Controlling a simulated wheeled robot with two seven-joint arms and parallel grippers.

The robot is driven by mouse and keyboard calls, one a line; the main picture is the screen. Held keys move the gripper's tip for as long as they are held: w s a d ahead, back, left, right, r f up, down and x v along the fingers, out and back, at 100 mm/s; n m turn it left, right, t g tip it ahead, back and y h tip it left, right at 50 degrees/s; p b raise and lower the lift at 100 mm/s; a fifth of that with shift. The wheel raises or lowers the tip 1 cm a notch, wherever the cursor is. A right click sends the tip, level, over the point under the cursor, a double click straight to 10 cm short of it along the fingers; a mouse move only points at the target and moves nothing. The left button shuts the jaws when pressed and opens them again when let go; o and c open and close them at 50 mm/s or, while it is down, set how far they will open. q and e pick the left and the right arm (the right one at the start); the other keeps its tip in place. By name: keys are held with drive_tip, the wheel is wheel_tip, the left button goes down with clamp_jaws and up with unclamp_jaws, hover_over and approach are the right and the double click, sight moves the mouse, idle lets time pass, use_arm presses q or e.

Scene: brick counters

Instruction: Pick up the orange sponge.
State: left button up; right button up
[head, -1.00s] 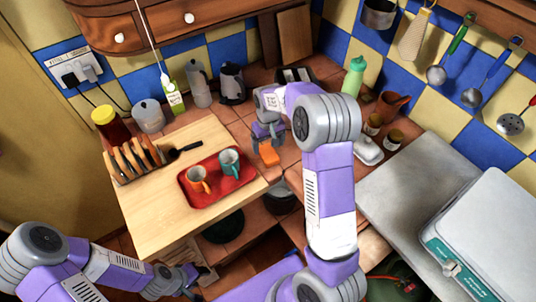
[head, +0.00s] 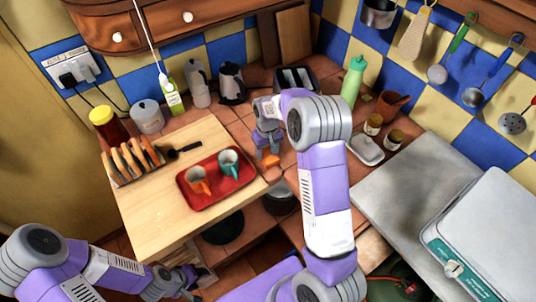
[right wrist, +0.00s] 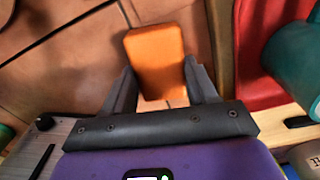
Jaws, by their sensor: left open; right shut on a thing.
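The orange sponge (head: 269,162) is a small block at the tiled counter, just right of the wooden board. It also shows in the right wrist view (right wrist: 156,60), between my finger pads. My right gripper (head: 268,151) is shut on it from above; its fingers (right wrist: 158,78) press on the two sides. I cannot tell whether the sponge still touches the tiles. My left gripper (head: 190,277) is open and empty, low at the left, below the counter's front edge.
A red tray (head: 218,197) with an orange mug (head: 197,181) and a teal mug (head: 229,162) lies close left of the sponge. A toaster (head: 296,80) stands behind, and a white butter dish (head: 366,149) is to the right.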

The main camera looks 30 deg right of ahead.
sight(268, 152)
wheel_tip(268, 152, up, 10)
drive_tip(key=p, duration=0.1)
drive_tip(key=shift+p, duration=0.35)
